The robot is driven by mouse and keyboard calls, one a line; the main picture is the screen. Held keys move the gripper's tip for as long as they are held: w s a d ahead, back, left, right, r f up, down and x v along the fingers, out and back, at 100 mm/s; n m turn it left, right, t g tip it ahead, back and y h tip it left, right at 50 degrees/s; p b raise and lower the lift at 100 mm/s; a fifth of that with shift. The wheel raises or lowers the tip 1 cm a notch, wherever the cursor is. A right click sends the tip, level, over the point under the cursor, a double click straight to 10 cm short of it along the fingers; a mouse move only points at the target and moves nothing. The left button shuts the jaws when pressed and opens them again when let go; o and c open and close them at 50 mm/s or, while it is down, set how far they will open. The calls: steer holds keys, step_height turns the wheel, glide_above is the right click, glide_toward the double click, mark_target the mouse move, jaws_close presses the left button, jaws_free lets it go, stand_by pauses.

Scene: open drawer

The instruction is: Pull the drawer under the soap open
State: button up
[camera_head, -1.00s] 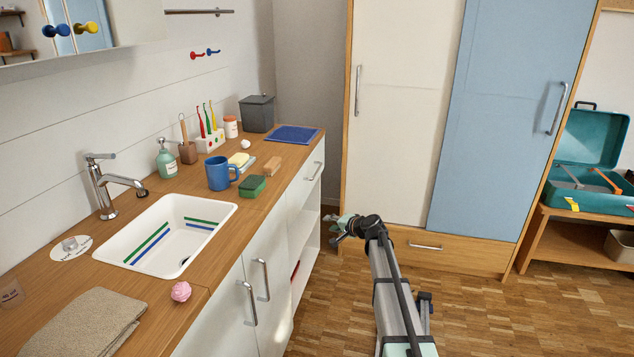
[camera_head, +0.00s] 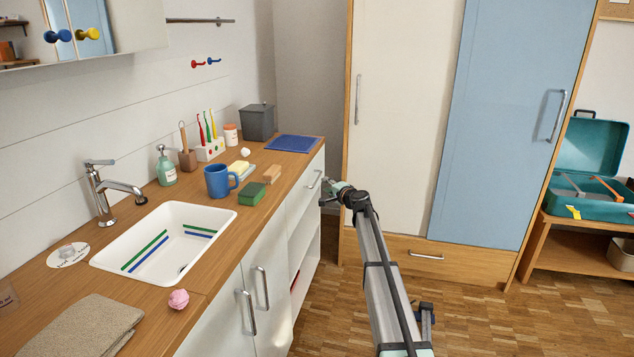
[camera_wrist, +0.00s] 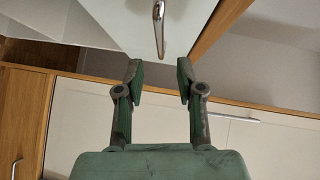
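The white drawer front (camera_head: 302,198), with a metal bar handle (camera_head: 315,180), is at the far end of the counter and looks shut. A yellow soap bar (camera_head: 238,167) lies on a dish on the counter above. My gripper (camera_head: 328,191) is just right of the handle in the head view. In the wrist view my gripper (camera_wrist: 160,72) is open, with a clear gap between its fingers. There the handle (camera_wrist: 158,28) lies ahead of the fingertips, lined up with the gap, and nothing is held. The drawer front (camera_wrist: 185,18) surrounds it.
An open shelf (camera_head: 302,245) is below the drawer. Cupboard doors with handles (camera_head: 261,288) are nearer. A green sponge (camera_head: 251,193), wooden block (camera_head: 272,174) and blue mug (camera_head: 218,180) stand on the counter. A wardrobe (camera_head: 400,120) stands behind; the floor between is clear.

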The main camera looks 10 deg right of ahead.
mark_target(317, 179)
steer(key=x, duration=0.9)
steer(key=shift+s, duration=0.1)
jaws_close()
